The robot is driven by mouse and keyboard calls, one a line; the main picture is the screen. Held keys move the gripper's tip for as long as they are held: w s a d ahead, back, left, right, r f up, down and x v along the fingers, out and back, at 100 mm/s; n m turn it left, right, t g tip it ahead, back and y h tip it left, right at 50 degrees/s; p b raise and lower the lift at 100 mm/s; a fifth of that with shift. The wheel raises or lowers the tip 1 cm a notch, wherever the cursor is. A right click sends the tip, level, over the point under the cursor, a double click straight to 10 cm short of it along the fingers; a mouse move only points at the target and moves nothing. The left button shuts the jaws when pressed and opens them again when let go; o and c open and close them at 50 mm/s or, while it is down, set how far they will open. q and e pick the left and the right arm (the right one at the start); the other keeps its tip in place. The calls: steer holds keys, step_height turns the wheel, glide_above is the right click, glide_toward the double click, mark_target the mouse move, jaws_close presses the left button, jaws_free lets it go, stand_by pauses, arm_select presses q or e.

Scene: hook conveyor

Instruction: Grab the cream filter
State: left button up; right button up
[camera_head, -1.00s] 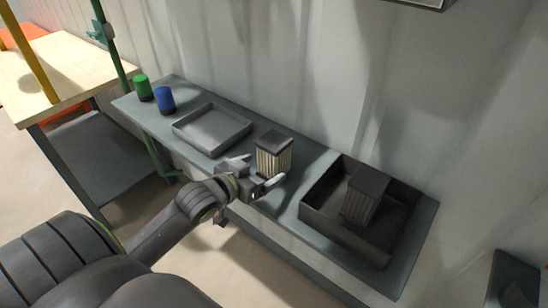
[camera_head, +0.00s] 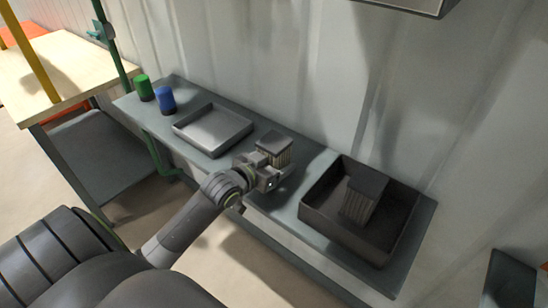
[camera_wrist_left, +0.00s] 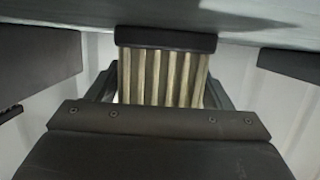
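The cream filter (camera_head: 277,149), a ribbed cream block with a dark cap, stands upright on the grey shelf between the grey tray and the dark bin. My left gripper (camera_head: 267,168) is right at it, on its near side. In the left wrist view the filter's cream ribs (camera_wrist_left: 163,78) show between my two dark fingers (camera_wrist_left: 162,88), one on each side and very close. I cannot tell whether both fingers press on it. The filter's lower part is partly hidden by the gripper in the head view. My right gripper is not in view.
A shallow grey tray (camera_head: 190,139) lies left of the filter. A dark bin (camera_head: 318,213) on the right holds a dark-capped, greyish ribbed filter (camera_head: 361,199). Green (camera_head: 144,88) and blue (camera_head: 166,100) cylinders stand at the far left. A wall rises behind the shelf.

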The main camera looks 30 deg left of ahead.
arm_select(q)
steer(key=c, duration=0.7)
steer(key=shift+c, duration=0.2)
steer(key=shift+r, duration=0.1)
